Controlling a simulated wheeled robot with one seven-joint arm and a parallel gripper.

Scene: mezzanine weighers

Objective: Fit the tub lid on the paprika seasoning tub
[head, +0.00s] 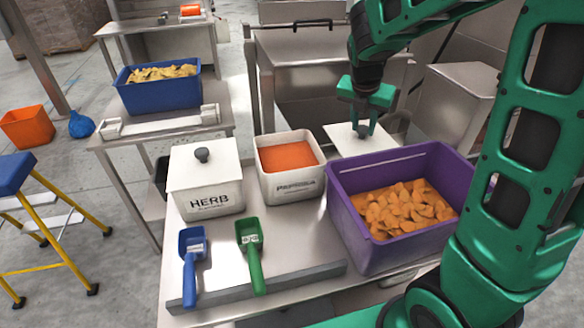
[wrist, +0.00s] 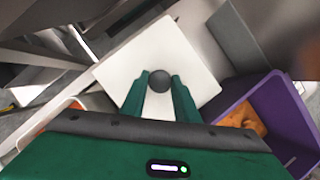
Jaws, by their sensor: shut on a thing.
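The paprika tub (head: 292,186) is a white square tub, open at the top, with orange-red seasoning inside. It stands on the steel table between the herb tub and the purple crate. The tub lid (head: 349,146) is a white square plate with a dark round knob. My gripper (head: 364,132) is shut on the lid's knob and holds the lid to the right of the paprika tub, behind the purple crate. In the wrist view my gripper (wrist: 160,84) has a finger on each side of the knob, and the lid (wrist: 128,62) spreads out beneath. The paprika tub's rim shows partly at lower left.
A lidded herb tub (head: 207,183) stands left of the paprika tub. A purple crate (head: 345,205) of orange chips stands to the right. A blue scoop (head: 191,262) and a green scoop (head: 252,258) lie in front on the steel table (head: 222,262).

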